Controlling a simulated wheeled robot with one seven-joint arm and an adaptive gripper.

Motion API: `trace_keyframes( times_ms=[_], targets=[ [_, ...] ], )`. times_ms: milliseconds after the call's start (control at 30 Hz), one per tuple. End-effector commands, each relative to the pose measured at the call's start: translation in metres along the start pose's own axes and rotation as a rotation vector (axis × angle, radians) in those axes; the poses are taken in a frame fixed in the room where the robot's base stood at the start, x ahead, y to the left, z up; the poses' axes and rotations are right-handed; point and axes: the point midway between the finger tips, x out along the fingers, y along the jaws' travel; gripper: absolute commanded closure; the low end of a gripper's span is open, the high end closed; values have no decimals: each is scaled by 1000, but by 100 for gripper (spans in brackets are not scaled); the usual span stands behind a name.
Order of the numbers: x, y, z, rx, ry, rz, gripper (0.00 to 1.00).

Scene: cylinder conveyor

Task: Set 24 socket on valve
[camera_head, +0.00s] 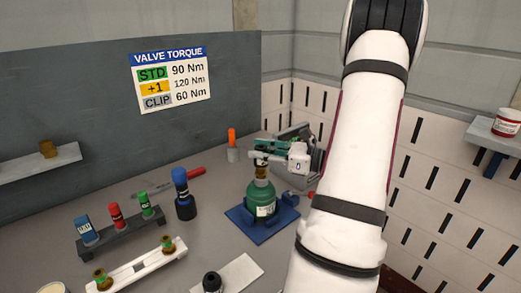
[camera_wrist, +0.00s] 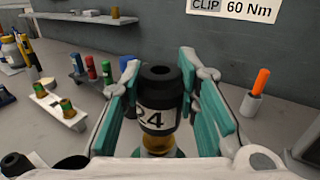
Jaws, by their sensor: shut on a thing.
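The 24 socket (camera_wrist: 160,100) is a black cylinder with a hole in its top and a white label reading 24. It stands upright between the teal pads of my gripper (camera_wrist: 165,90), which is shut on it. A brass valve (camera_wrist: 158,146) shows directly under the socket, in line with it; I cannot tell how far the socket sits over it. In the head view my gripper (camera_head: 272,153) is at the top of the green cylinder (camera_head: 261,204), and the socket is mostly hidden there. The cylinder stands upright on a blue base (camera_head: 240,222).
A dark rack (camera_head: 122,232) with blue, red and green pieces and a white rail (camera_head: 137,266) with brass fittings lie left. A black socket (camera_head: 212,282) is at the front.

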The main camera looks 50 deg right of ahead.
Motion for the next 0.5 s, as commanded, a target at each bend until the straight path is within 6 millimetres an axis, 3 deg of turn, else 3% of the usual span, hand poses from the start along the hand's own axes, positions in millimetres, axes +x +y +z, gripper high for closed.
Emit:
trace_keyframes(
  times_ms=[500],
  targets=[
    [0, 0, -12, 0, -1, 0, 100]
  ],
)
